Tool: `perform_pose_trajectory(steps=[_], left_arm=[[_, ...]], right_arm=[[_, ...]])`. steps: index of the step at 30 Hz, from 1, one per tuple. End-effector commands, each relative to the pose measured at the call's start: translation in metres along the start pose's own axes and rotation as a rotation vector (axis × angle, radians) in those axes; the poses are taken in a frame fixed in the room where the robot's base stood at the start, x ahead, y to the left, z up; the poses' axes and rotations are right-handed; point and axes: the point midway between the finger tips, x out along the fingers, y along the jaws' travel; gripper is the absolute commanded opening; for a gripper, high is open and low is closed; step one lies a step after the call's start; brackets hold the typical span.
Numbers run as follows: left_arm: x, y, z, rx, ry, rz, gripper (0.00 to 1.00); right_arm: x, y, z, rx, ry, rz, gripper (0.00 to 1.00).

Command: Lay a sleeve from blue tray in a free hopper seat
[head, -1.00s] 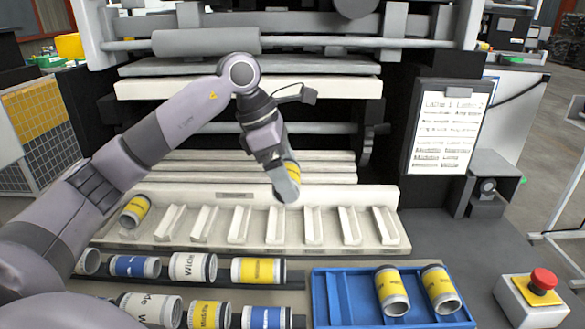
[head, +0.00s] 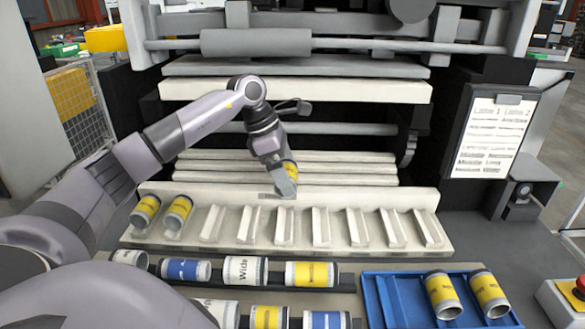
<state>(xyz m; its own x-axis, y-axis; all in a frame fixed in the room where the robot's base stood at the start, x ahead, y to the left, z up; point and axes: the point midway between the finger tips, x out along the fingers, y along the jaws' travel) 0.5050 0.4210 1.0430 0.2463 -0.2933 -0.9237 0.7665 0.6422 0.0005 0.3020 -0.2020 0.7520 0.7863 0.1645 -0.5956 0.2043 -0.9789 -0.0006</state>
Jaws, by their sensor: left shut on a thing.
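My left gripper (head: 279,164) is shut on a yellow-banded sleeve (head: 288,182), held tilted above the middle of the hopper row. The gripper partly hides the sleeve. The pale hopper rack (head: 300,246) has two yellow-banded sleeves in its leftmost seats, one at the far left (head: 145,211) and one beside it (head: 178,212). Several seats to their right are empty, among them one below the held sleeve (head: 284,227). The blue tray (head: 388,300) at the lower right holds two yellow-banded sleeves at its right side (head: 442,294) (head: 489,293). My right gripper is out of view.
Two dark racks of mixed sleeves stand in front of the hopper, including a blue one (head: 185,270), a white one (head: 245,270) and a yellow one (head: 312,274). A printed notice board (head: 492,135) stands at the right. A red button box (head: 565,300) is at the lower right edge.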

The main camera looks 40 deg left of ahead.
Motion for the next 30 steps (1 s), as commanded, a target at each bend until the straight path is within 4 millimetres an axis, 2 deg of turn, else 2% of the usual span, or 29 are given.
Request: perform_pose_trajectory(steps=[11,30], left_arm=[[0.008,0.003,-0.007,-0.002,-0.003,0.002,0.46],[0.073,0.003,-0.034,-0.002,-0.002,0.002,0.46]], right_arm=[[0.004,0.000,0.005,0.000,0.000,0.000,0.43],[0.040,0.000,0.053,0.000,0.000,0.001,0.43]])
